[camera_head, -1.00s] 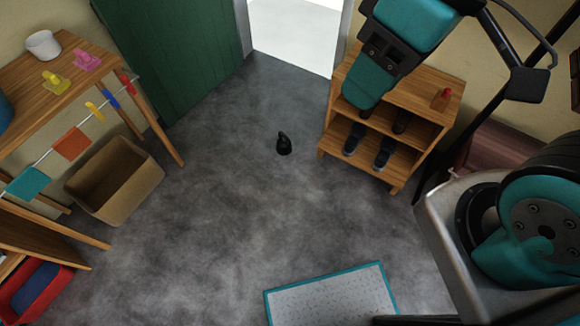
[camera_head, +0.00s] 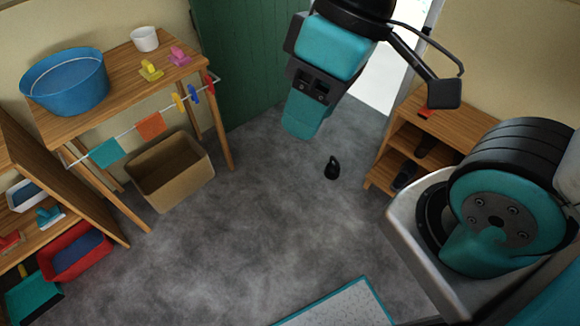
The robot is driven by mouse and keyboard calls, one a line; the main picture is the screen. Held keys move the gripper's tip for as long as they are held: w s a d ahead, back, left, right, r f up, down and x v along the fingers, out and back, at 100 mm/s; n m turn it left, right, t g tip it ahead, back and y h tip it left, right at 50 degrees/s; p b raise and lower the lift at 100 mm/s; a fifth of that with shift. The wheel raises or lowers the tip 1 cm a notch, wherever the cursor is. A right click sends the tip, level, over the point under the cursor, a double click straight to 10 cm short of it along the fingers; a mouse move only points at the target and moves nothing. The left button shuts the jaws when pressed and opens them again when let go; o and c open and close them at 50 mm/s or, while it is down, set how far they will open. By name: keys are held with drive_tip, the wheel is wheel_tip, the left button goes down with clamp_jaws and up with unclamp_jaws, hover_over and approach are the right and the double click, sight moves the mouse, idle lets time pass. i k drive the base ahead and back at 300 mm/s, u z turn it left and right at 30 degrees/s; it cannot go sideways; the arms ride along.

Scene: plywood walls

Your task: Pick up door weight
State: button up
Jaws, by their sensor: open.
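The door weight (camera_head: 332,168) is a small black object with a looped handle, standing on the grey floor near the middle of the view. My gripper (camera_head: 303,117) hangs high in the view, above and left of the weight in the picture. It is empty and clearly apart from the weight. Its teal fingers overlap in this view, so the gap between them is hard to see. The weight is fully visible.
A green door (camera_head: 235,60) stands by a bright doorway (camera_head: 375,80). A wooden shoe shelf (camera_head: 400,142) is right of the weight. A table (camera_head: 110,85) and cardboard box (camera_head: 168,172) are at left. A mat (camera_head: 345,305) lies in front. Floor around the weight is clear.

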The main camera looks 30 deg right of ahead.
sight(332, 172)
drive_tip(key=u, duration=0.45)
drive_tip(key=i, duration=1.35)
drive_tip(key=z, duration=0.75)
drive_tip(key=i, duration=0.45)
drive_tip(key=z, duration=0.4)
